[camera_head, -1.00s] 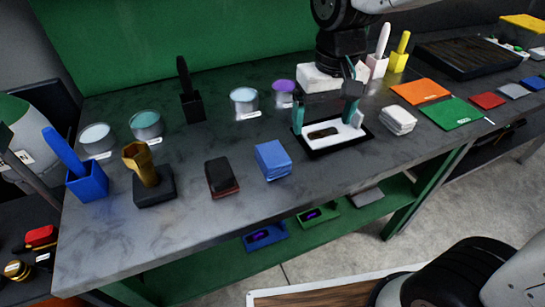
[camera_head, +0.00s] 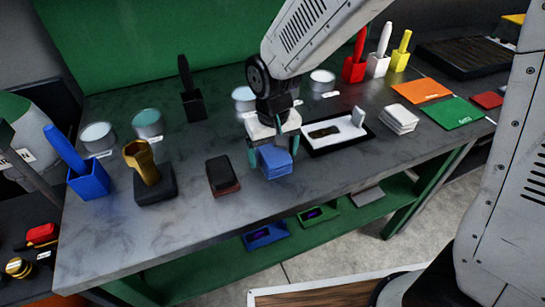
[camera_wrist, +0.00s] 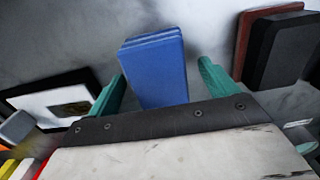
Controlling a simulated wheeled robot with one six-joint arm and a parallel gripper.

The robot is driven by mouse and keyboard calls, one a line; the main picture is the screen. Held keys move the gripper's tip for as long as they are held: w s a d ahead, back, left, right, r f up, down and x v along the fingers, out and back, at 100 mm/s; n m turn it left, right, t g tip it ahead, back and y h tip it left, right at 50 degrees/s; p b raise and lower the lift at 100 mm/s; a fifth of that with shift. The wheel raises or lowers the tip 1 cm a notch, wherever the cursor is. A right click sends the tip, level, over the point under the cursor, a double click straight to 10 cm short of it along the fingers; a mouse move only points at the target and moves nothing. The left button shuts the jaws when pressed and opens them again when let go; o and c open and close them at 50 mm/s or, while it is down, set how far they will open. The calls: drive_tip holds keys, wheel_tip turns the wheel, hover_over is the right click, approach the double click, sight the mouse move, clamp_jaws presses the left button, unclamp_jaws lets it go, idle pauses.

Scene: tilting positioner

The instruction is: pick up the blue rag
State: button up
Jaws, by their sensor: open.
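The blue rag (camera_head: 275,163) is a folded stack lying on the grey workbench near its front edge. In the wrist view the blue rag (camera_wrist: 155,68) shows between the two green fingers. My gripper (camera_head: 274,158) is open over the rag, with one finger on either side of it. In the wrist view my gripper (camera_wrist: 160,85) has a gap beside the rag on both sides, wider on the right. The fingers do not appear to press on it. The rag's near end is hidden by the gripper body in the wrist view.
A black and brown block (camera_head: 222,175) lies left of the rag. A black-and-white tray (camera_head: 338,135) with a dark piece lies to the right, and white folded rags (camera_head: 399,119) lie beyond it. A gold part on a black stand (camera_head: 154,182) is farther left.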

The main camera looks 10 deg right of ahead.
drive_tip(key=shift+f, duration=0.3)
drive_tip(key=c, duration=1.1)
drive_tip(key=shift+o, duration=0.2)
drive_tip(key=shift+r, duration=0.1)
